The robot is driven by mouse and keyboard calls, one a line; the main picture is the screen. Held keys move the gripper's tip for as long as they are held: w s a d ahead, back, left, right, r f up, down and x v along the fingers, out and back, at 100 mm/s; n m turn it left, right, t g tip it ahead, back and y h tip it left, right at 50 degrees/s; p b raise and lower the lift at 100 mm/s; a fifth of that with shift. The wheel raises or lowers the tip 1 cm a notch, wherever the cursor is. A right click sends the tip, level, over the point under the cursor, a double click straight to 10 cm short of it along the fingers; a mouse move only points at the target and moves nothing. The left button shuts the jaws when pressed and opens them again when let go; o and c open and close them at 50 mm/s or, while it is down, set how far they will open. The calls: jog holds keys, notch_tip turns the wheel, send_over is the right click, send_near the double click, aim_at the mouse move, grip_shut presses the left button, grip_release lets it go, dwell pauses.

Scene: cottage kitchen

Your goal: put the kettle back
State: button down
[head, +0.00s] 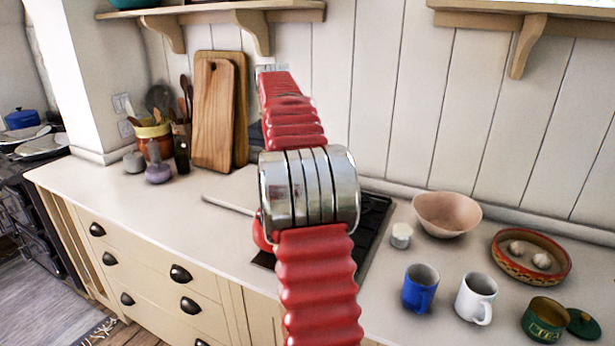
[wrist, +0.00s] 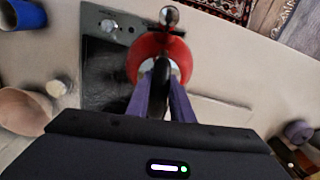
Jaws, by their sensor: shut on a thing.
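The kettle shows in the wrist view as a red rounded body (wrist: 180,52) with a shiny knob or spout at its far end. My gripper (wrist: 162,78) has its two purple fingers closed together on the kettle's top, at what looks like the handle. The kettle overlaps the edge of the dark hob (wrist: 108,72) in that view; I cannot tell whether it rests on it or hangs above. In the head view my red ribbed arm hides the gripper and most or all of the kettle. Part of the hob (head: 373,228) shows right of the arm.
Right of the hob stand a pink bowl (head: 447,214), a small white-topped jar (head: 401,236), a blue mug (head: 420,290), a white mug (head: 475,299) and a green tin (head: 544,319). Wooden boards (head: 212,120) lean on the wall. The left worktop (head: 135,205) is clear towards the front.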

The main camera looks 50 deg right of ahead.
jog(key=w+a+f+n, duration=0.1)
jog(key=w+a+n, duration=0.1)
jog(key=w+a, duration=0.35)
jog(key=w+a+f+n, duration=0.1)
jog(key=w+a+n, duration=0.1)
jog(key=a, duration=0.6)
jog(key=w+a+f+n, duration=0.1)
jog(key=w+a+n, duration=0.1)
jog(key=w+a, duration=0.35)
jog(key=w+a+f+n, duration=0.1)
jog(key=a+f+n, duration=0.1)
jog(key=a, duration=0.8)
jog(key=w+a+f+n, duration=0.1)
jog(key=a+f+n, duration=0.1)
jog(key=a, duration=0.9)
jog(key=shift+f, duration=0.25)
jog(key=shift+s, duration=0.1)
